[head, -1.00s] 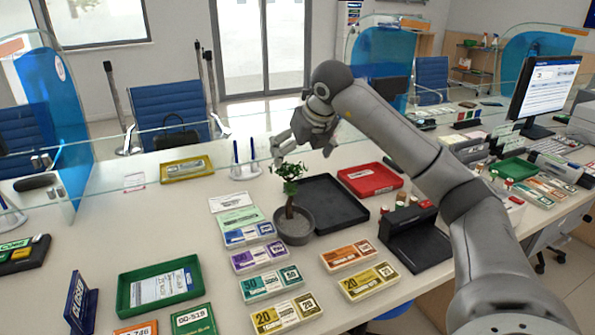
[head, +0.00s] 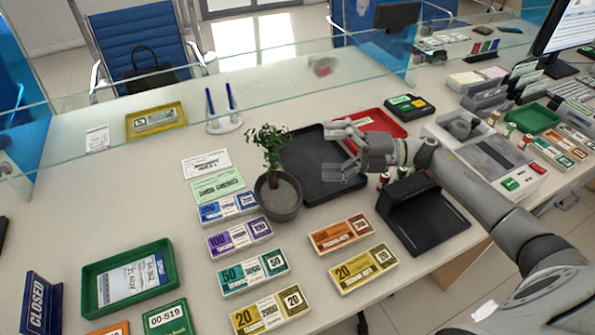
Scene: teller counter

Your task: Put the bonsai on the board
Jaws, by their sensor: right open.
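The bonsai (head: 268,140) stands upright in a round dark grey pot (head: 279,204) on the counter. Its pot is at the left edge of a black, low-rimmed board (head: 318,192); I cannot tell whether they touch. My right gripper (head: 341,150) is open and empty, its fingers spread and pointing left toward the bonsai. It hangs over the right part of the board and hides some of it. The gripper is apart from the plant and pot. My left gripper is not in view.
Banknote bundles (head: 240,237) lie in front and left of the pot. A red tray (head: 376,128) is behind the gripper, and a black stand (head: 425,218) is at front right. A glass screen (head: 290,85) runs along the back.

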